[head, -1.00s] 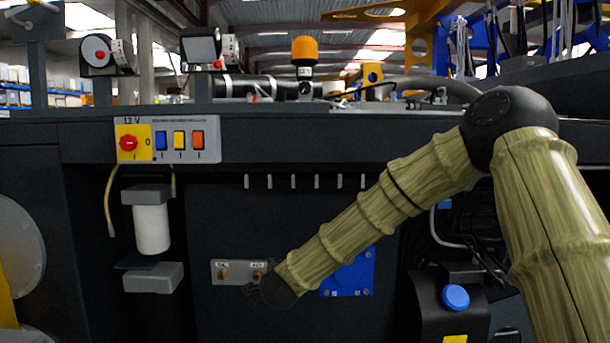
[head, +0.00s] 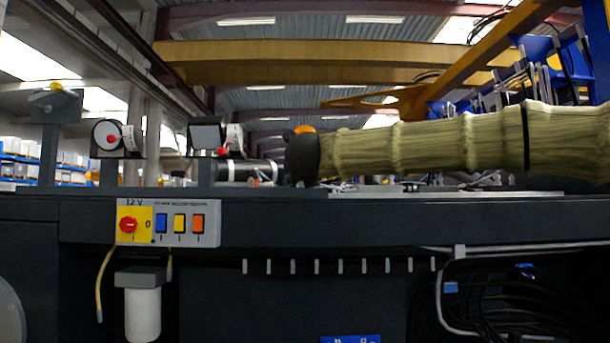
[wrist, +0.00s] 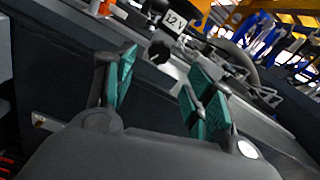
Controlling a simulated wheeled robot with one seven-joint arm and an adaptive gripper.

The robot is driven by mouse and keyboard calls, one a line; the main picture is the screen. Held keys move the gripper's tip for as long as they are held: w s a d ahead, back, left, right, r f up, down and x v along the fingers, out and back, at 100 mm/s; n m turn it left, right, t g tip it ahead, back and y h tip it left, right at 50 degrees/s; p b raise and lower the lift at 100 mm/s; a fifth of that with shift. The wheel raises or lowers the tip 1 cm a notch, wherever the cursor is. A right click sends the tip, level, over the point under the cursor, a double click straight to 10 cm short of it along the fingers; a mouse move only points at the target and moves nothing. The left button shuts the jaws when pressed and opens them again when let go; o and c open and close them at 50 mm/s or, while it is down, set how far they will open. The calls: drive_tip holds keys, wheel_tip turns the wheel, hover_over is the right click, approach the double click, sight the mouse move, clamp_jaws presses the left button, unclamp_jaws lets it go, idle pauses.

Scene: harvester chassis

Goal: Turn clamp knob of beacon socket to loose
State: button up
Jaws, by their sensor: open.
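The orange beacon (head: 304,129) shows only as its top edge above the dark end of my arm in the head view. That arm part hides its socket and clamp knob there. In the wrist view, my gripper (wrist: 162,60) is open and empty, with a teal pad on each finger. A small black knob (wrist: 159,52) shows beyond the fingertips, between them. It looks like the clamp knob, and no contact is visible. The knob's setting is too small to read.
The dark chassis beam (head: 330,215) runs across the front under my arm. A switch panel (head: 168,222) with a red knob is on its left. Boxy fittings (head: 206,137) stand on top to the left. Dark hoses or cables (wrist: 235,55) lie near the right finger.

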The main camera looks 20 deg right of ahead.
drive_tip(key=p+x, duration=0.3)
drive_tip(key=x, duration=0.6)
drive_tip(key=shift+w, duration=0.1)
drive_tip(key=shift+f, duration=0.1)
drive_tip(key=c, duration=1)
